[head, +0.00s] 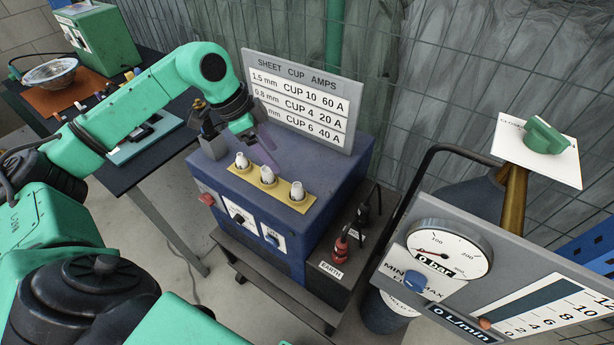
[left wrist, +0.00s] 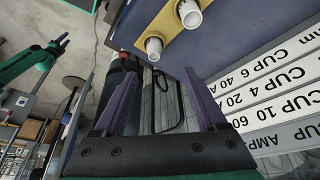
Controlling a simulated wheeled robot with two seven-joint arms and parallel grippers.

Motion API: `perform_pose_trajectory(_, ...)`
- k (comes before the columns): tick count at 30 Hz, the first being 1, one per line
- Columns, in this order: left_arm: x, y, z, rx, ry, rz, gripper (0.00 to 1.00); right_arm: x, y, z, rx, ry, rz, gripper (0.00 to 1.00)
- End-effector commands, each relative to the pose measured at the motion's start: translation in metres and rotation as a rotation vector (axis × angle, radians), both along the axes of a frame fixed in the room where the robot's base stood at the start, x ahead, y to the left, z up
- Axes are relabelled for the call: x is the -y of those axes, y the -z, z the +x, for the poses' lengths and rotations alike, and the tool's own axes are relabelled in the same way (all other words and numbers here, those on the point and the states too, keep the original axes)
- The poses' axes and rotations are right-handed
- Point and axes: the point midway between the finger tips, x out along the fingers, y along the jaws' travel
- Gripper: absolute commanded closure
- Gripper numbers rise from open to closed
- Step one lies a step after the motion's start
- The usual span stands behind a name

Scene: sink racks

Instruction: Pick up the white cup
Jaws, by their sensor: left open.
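Three white cups stand in a row on a yellow strip (head: 281,187) on top of a blue box: a left cup (head: 242,161), a middle cup (head: 267,174) and a right cup (head: 297,191). Any marks on them are too small to read. My left gripper (head: 240,147) is open and empty above the back of the box top, behind the left and middle cups and apart from them. In the left wrist view two cups, one lower (left wrist: 154,46) and one higher (left wrist: 190,14), show beyond the open fingers (left wrist: 161,92).
A sign (head: 300,98) listing sheet, cup and amps stands upright at the back of the blue box (head: 262,232), close to my left gripper. A gauge panel (head: 450,262) stands at the right. A dark bench (head: 165,150) with tools is at the left.

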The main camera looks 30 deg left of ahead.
Motion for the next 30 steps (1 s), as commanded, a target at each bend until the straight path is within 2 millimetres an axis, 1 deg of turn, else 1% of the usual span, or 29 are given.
perform_pose_trajectory(2,0.007,0.014,0.003,-0.005,0.004,-0.003,0.26,0.0,-0.008,-0.005,-0.008,0.0,-0.001,0.5)
perform_pose_trajectory(6,0.019,0.047,0.011,-0.003,0.004,-0.005,0.26,0.001,-0.02,-0.032,-0.049,0.001,-0.002,0.5)
perform_pose_trajectory(9,0.025,0.065,0.016,-0.001,0.004,-0.005,0.26,0.002,-0.024,-0.043,-0.068,0.001,-0.006,0.5)
perform_pose_trajectory(11,0.027,0.072,0.018,0.0,0.003,-0.005,0.26,0.003,-0.026,-0.043,-0.068,0.001,-0.006,0.5)
perform_pose_trajectory(13,0.03,0.079,0.02,-0.001,0.004,-0.005,0.26,0.004,-0.033,-0.039,-0.062,0.0,-0.006,0.5)
perform_pose_trajectory(17,0.041,0.099,0.028,-0.002,0.005,-0.006,0.26,0.004,-0.053,-0.02,-0.031,-0.001,-0.006,0.5)
perform_pose_trajectory(18,0.042,0.109,0.029,-0.001,0.004,-0.006,0.26,0.004,-0.052,-0.016,-0.024,-0.001,-0.005,0.5)
perform_pose_trajectory(21,0.045,0.121,0.032,0.001,0.004,-0.004,0.26,0.004,-0.053,-0.014,-0.021,-0.001,-0.006,0.5)
perform_pose_trajectory(26,0.044,0.123,0.032,0.003,0.005,-0.002,0.26,0.005,-0.051,-0.02,-0.031,0.001,-0.008,0.5)
perform_pose_trajectory(27,0.044,0.123,0.032,0.003,0.005,-0.002,0.3,0.005,-0.051,-0.022,-0.033,0.001,-0.007,0.5)
perform_pose_trajectory(29,0.044,0.123,0.032,0.003,0.005,-0.002,0.53,0.005,-0.051,-0.024,-0.037,0.001,-0.008,0.5)
perform_pose_trajectory(30,0.044,0.123,0.032,0.002,0.004,-0.002,0.68,0.005,-0.051,-0.024,-0.038,0.001,-0.008,0.5)
